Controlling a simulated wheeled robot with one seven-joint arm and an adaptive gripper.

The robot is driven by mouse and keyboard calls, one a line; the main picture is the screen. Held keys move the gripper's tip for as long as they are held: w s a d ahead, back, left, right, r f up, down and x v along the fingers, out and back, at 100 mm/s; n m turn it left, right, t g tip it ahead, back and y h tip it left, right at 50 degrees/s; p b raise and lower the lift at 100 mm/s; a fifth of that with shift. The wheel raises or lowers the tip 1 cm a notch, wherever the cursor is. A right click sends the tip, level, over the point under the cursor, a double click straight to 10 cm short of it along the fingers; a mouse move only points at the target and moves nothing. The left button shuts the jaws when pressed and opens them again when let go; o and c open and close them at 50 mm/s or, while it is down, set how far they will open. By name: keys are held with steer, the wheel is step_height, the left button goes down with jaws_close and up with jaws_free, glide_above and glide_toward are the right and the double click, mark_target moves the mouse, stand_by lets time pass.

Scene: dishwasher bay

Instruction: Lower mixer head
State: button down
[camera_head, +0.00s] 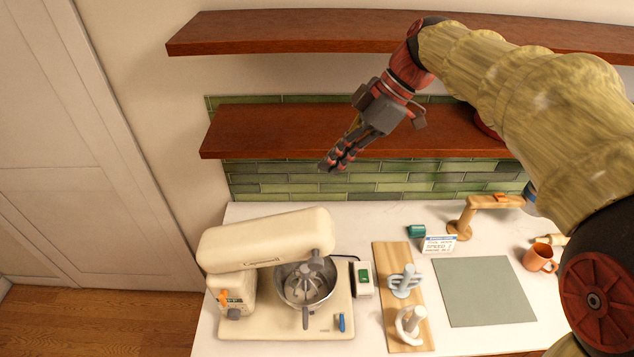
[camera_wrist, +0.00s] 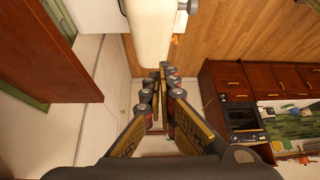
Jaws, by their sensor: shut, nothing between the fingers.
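The cream stand mixer sits at the left end of the white counter. Its mixer head (camera_head: 268,238) is tilted up, with its front end at the right. A whisk-like beater (camera_head: 305,284) hangs under it, over the metal bowl (camera_head: 322,293) on the mixer base (camera_head: 285,325). My gripper (camera_head: 328,165) is shut and empty, in the air above and behind the front end of the head, apart from it. The wrist view shows my closed fingers (camera_wrist: 165,75) pointing toward the cream head (camera_wrist: 152,30), which is cut off by the top edge.
Two red-brown shelves (camera_head: 300,125) run along the wall near my gripper. Right of the mixer are a wooden board (camera_head: 380,262) with white attachments, a grey-green mat (camera_head: 484,291), a wooden stand (camera_head: 466,224) and an orange mug (camera_head: 538,258). Air above the mixer is clear.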

step_height(320, 180, down, 3)
steer(key=w+d+h, duration=0.1)
steer(key=w+d, duration=0.1)
steer(key=p, duration=0.2)
glide_above(313, 218)
steer(key=d, duration=0.2)
steer(key=shift+m+t, duration=0.3)
steer(key=shift+m, duration=0.1)
step_height(313, 218, down, 7)
steer(key=shift+a+f, duration=0.1)
steer(key=shift+f, duration=0.1)
step_height(313, 218, down, 3)
steer(key=shift+f+p, duration=0.2)
steer(key=shift+p, duration=0.15)
steer(key=shift+d+f, duration=0.4)
steer(key=shift+f, duration=0.2)
